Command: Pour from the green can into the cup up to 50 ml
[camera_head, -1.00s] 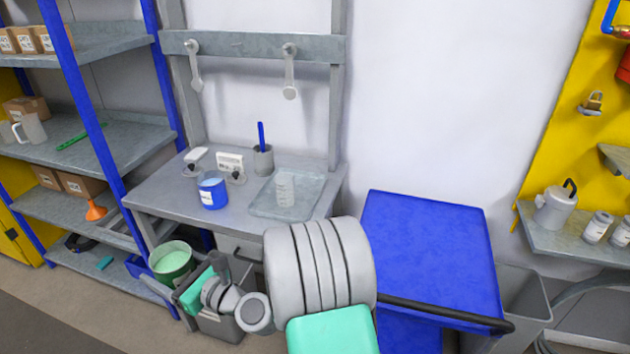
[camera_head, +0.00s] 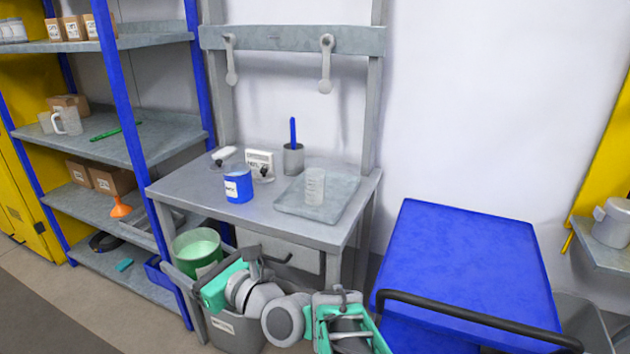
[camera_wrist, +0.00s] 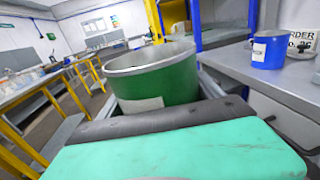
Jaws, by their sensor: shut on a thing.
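The green can (camera_head: 197,254) is open-topped, with light green inside and a white label. It is upright, low in front of the bench's left side. My gripper (camera_head: 216,280) is shut on it; its fingertips are largely hidden. In the wrist view the can (camera_wrist: 160,86) rises just beyond the gripper's dark bar (camera_wrist: 165,120). The cup (camera_head: 314,187) is clear with marks on its side. It stands upright on a grey tray (camera_head: 290,203) on the bench, right of and higher than the can. It looks empty, though its inside is hard to see.
A blue can (camera_head: 238,188) stands on the bench (camera_head: 210,190) left of the tray, before a small sign (camera_head: 260,162). A grey holder (camera_head: 293,160) with a blue tool is behind. A grey bin (camera_head: 235,330) is below my gripper. A blue cart (camera_head: 470,265) stands right.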

